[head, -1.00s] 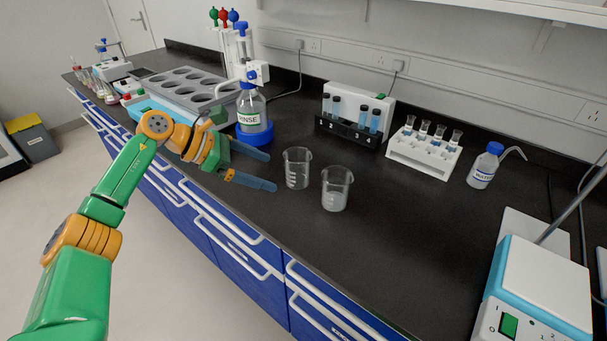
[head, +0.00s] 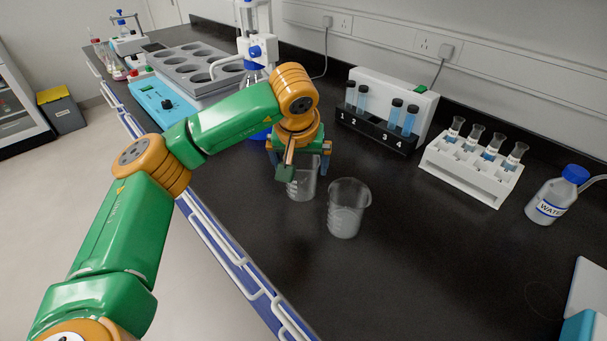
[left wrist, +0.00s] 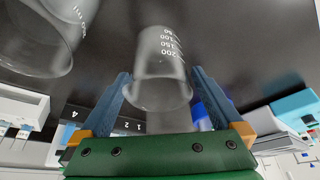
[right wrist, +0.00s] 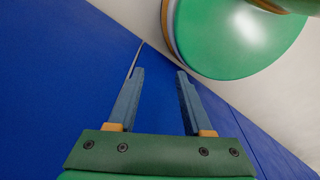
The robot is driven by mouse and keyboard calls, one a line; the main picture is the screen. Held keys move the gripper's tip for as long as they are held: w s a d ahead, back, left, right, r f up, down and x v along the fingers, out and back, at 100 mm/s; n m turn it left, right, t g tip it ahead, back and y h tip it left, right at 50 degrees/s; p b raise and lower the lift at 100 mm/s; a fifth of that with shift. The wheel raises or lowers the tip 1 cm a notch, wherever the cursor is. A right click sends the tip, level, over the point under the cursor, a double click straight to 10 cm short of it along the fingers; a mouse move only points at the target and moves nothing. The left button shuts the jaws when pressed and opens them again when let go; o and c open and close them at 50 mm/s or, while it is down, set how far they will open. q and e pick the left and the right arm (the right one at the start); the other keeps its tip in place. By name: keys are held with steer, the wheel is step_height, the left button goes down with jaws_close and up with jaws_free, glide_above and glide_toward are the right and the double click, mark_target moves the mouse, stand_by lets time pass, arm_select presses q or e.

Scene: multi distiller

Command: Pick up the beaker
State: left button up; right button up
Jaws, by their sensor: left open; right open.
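Two clear glass beakers stand upright on the black bench. The left beaker (head: 302,183) is partly hidden by my left gripper (head: 300,172), which reaches down over it. The right beaker (head: 346,208) stands clear beside it, to the right and nearer the front. In the left wrist view the open left gripper (left wrist: 160,92) has one finger on each side of a graduated beaker (left wrist: 160,75). I cannot tell whether the fingers touch the glass. The other beaker (left wrist: 38,38) shows at upper left there. My right gripper (right wrist: 155,85) is open and empty, near the blue cabinet front.
A black rack (head: 372,128) with blue-filled vials and a white rack (head: 470,170) with small flasks stand behind. A water bottle (head: 556,195) is at right. A grey tray with round holes (head: 190,68) is at back left.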

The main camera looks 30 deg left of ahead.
arm_select(q)
steer(key=x, duration=0.4)
steer(key=shift+w+f, duration=0.15)
steer(key=shift+w, duration=0.1)
steer(key=c, duration=1.2)
